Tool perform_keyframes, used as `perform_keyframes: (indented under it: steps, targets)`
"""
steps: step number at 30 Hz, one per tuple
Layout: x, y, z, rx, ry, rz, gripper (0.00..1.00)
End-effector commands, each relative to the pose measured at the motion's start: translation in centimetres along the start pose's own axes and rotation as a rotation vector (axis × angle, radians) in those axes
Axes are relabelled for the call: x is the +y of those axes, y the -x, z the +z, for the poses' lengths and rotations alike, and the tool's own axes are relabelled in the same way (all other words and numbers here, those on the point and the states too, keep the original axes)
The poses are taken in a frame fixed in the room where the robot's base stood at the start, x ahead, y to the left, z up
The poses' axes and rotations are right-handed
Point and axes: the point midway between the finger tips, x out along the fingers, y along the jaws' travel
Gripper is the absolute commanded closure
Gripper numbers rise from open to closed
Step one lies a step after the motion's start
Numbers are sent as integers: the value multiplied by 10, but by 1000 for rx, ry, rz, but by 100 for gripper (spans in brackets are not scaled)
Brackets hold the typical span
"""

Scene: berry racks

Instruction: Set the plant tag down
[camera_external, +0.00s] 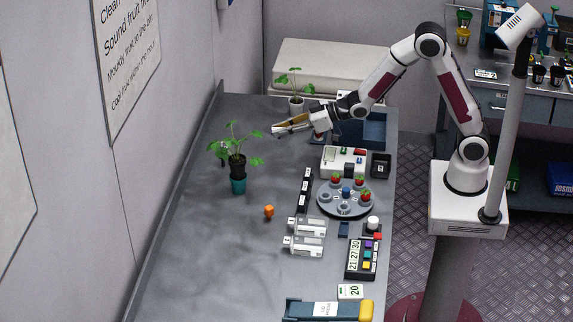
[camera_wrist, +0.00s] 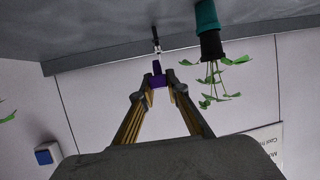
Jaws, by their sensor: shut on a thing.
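My gripper (camera_wrist: 158,84) is shut on a small purple piece, which I take to be the plant tag (camera_wrist: 158,75), held between its fingertips. In the external view my gripper (camera_external: 279,129) reaches left over the far part of the bench, roughly level; the tag is too small to make out there. The bench top (camera_external: 190,255) is grey. A small black and white thing (camera_wrist: 156,40) shows just beyond the tag in the wrist view; I cannot tell whether they touch.
A leafy plant in a black and teal pot (camera_external: 238,172) stands left of my gripper; it also shows in the wrist view (camera_wrist: 208,30). Another potted plant (camera_external: 296,103) stands behind. A round berry rack (camera_external: 345,207) is at right. The left front bench is clear.

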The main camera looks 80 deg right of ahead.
Motion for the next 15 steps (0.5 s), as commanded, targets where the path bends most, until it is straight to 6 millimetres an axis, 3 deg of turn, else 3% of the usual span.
perform_keyframes:
  steps: [8,15]
  targets:
    - [-18,11,16,-2,-21,50,94]
    - [-60,2,14,0,-22,53,94]
